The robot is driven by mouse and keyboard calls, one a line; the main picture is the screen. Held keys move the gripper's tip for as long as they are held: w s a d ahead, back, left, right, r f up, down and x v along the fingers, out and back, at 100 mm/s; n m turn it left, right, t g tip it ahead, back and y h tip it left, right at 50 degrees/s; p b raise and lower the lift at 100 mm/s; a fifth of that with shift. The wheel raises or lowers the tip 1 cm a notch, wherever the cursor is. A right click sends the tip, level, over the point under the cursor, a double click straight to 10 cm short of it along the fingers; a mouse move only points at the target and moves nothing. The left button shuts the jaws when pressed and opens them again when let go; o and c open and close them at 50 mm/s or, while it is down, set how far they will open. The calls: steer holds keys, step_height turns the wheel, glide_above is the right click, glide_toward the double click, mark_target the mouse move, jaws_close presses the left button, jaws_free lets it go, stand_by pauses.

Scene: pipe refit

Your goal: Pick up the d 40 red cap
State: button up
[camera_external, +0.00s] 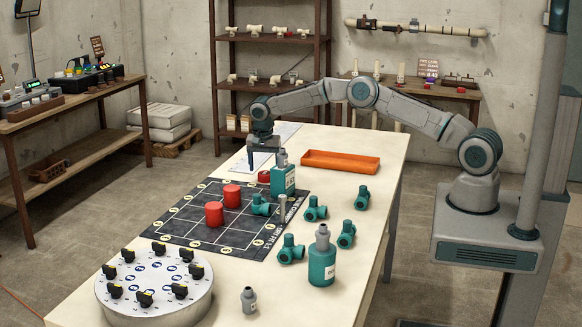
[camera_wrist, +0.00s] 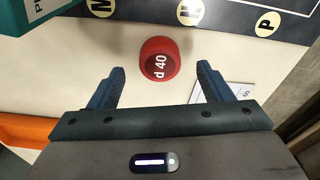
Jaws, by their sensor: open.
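The red cap (camera_wrist: 160,58) marked "d 40" lies on the pale table top in the wrist view, beside the dark mat. It sits just ahead of and between the fingertips of my gripper (camera_wrist: 161,72), which is open and empty. I cannot tell the exact height gap.
Two red cylinders (camera_external: 232,195) stand on the dark grid mat (camera_external: 190,228). Several teal fittings (camera_external: 315,209) and a larger teal bottle (camera_external: 322,260) stand at the right. An orange tray (camera_external: 340,162) lies behind. A round dial stand (camera_external: 155,290) is at the front.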

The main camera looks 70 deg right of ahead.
step_height(320, 180, down, 2)
steer(key=shift+d+f, duration=0.1)
steer(key=shift+d, duration=0.05)
steer(key=c, duration=1)
